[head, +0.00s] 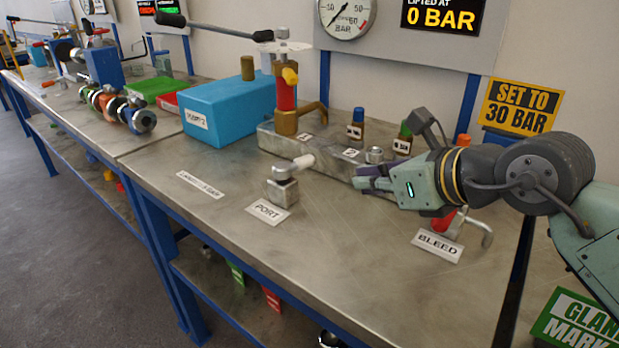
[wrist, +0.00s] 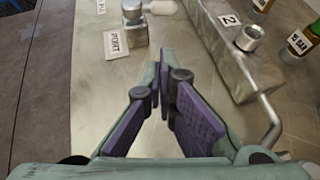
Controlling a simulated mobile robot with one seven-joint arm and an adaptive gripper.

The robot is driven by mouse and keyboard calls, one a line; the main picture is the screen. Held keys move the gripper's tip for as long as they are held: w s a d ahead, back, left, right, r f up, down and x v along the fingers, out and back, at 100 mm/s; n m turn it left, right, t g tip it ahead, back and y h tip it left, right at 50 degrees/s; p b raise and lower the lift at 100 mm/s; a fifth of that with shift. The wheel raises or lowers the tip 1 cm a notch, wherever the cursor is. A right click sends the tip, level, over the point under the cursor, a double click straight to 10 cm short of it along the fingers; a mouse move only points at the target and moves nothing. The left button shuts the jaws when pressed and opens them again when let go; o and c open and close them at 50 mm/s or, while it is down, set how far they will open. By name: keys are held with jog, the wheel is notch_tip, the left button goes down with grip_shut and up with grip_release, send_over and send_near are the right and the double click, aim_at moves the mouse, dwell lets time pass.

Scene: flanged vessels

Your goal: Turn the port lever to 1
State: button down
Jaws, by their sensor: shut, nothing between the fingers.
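The port lever (head: 304,162) has a pale handle on a small metal valve block (head: 283,190) behind the PORT label (head: 268,212). Its handle points up and right in the head view, toward the long metal manifold (head: 325,168). In the wrist view the lever (wrist: 160,7) points right from its block (wrist: 135,33), at the top edge. A tag reading 2 (wrist: 230,19) is on the manifold; a smaller tag (head: 305,136), its number hard to read, sits farther left. My gripper (head: 364,178) is shut and empty, right of the lever and apart from it; its fingertips (wrist: 162,72) show in the wrist view.
Small bottles (head: 355,130) stand behind the manifold. A blue box (head: 228,108) and the hand pump (head: 286,95) stand at the back.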

aim_at(299, 164)
jog(key=p+x, duration=0.2)
jog(key=x, duration=0.8)
jog(key=shift+r, duration=0.1)
jog(key=shift+w+a+p, duration=0.35)
jog(key=shift+w+a, duration=0.4)
jog(key=shift+w, duration=0.1)
jog(key=shift+w+a, duration=0.35)
jog(key=shift+w, duration=0.15)
jog(key=shift+w+d, duration=0.15)
jog(key=shift+b, duration=0.35)
